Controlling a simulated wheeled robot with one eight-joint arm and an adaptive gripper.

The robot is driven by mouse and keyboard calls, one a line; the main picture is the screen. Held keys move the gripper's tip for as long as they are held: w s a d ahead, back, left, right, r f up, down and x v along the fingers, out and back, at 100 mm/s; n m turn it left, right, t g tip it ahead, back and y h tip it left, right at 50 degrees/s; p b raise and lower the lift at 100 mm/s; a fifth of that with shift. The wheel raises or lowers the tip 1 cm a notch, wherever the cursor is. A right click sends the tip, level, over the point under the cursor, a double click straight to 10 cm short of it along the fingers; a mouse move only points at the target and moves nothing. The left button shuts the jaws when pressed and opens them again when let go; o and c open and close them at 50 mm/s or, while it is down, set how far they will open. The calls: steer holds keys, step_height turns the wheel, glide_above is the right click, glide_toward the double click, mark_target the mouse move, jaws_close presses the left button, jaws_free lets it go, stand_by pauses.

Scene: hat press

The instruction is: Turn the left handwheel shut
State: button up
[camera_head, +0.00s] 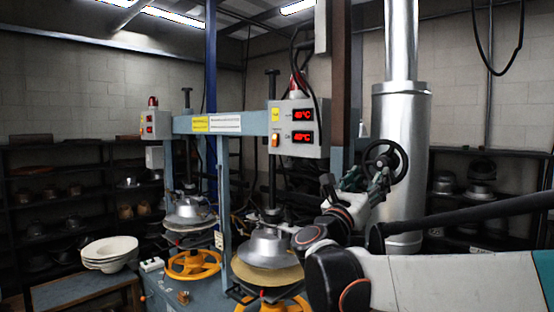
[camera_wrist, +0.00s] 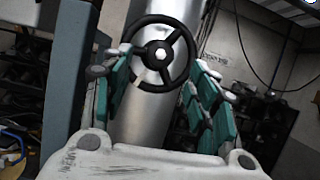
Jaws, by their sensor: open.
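A black three-spoked handwheel (camera_head: 401,152) stands upright in front of a shiny metal duct. Contact cannot be told. A yellow handwheel (camera_head: 193,258) sits low on the press at left, and another (camera_head: 262,306) is partly cut off at the bottom.
The metal duct (camera_head: 398,110) rises behind the black wheel. A brown-grey post (camera_head: 341,90) and a control box reading 49°C (camera_head: 298,128) stand to its left. White hat forms (camera_head: 108,251) and dark shelves line the left.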

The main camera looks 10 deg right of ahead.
mark_target(380, 164)
steer(key=p+x, duration=0.1)
steer(key=x, duration=0.6)
steer(key=shift+w, duration=0.1)
steer(key=shift+c, duration=0.6)
steer(key=c, duration=0.9)
